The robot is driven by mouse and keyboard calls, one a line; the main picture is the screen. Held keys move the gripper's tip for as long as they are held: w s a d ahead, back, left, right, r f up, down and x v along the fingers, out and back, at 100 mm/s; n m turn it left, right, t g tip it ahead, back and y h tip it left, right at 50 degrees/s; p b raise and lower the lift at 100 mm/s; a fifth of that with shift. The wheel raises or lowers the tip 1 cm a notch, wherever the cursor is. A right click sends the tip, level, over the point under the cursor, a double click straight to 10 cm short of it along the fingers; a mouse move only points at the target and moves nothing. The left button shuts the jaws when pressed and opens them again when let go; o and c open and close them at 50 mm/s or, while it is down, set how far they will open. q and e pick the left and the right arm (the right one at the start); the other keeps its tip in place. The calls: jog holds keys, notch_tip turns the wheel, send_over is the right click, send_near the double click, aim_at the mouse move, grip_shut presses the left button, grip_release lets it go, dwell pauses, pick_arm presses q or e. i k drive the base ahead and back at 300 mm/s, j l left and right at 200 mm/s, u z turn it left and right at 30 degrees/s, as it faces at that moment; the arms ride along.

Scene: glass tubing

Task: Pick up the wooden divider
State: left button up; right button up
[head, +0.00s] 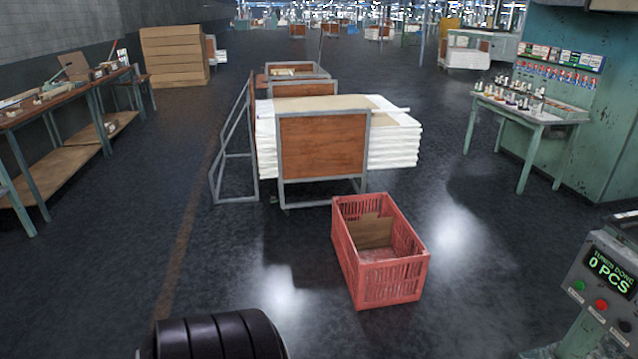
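A flat brown panel that looks like the wooden divider (372,231) stands inside the red plastic crate (393,281). It is toward the far end of the crate, and its lower part meets the crate's floor. The crate sits on the dark floor right of the middle, its far end close to a cart. A larger reddish-brown wooden panel (322,146) is set in the metal frame at the near end of that cart. Neither of my grippers shows in the head view.
The cart carries stacked white tubing (396,152). A workbench (60,106) stands at left, a green table (530,113) at right, and a counter panel (606,290) reading 0 PCS at lower right. Floor around the crate's near side is clear.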

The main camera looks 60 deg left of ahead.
aim_at(370, 233)
jog(key=u, duration=1.75)
jog(key=i+j, duration=0.35)
jog(key=i, duration=0.25)
jog(key=i+j+z, duration=0.1)
jog(key=i+j, duration=0.2)
jog(key=i, duration=0.25)
jog(key=i+j, duration=0.4)
jog(key=i, duration=0.2)
